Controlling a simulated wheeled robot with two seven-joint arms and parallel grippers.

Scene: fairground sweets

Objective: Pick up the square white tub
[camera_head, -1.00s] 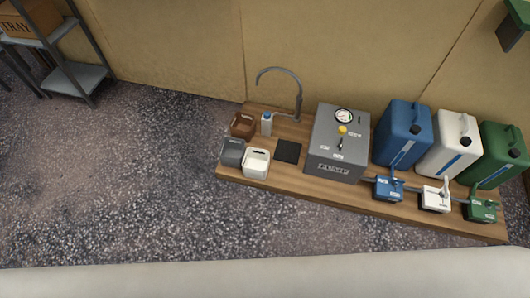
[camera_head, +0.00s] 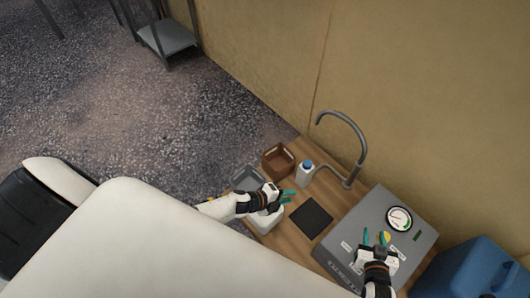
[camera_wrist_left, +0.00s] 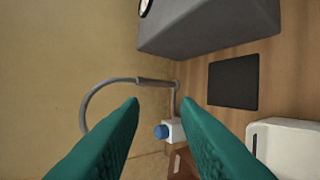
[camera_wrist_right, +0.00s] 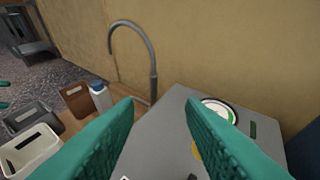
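The square white tub (camera_head: 262,222) stands on the wooden counter, partly hidden by my left gripper in the head view. It also shows at the lower right of the left wrist view (camera_wrist_left: 285,147) and at the lower left of the right wrist view (camera_wrist_right: 32,152). My left gripper (camera_head: 288,196) is above the tub's far side, its teal fingers apart and empty. My right gripper (camera_head: 376,240) is over the grey machine, fingers apart and empty.
A grey tub (camera_head: 246,178) and a brown tub (camera_head: 278,161) stand beside the white one. A blue-capped bottle (camera_head: 305,174), a curved tap (camera_head: 352,150) and a black mat (camera_head: 311,218) are close by. The grey machine (camera_head: 405,208) with a gauge and a blue canister (camera_head: 470,272) stand rightward.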

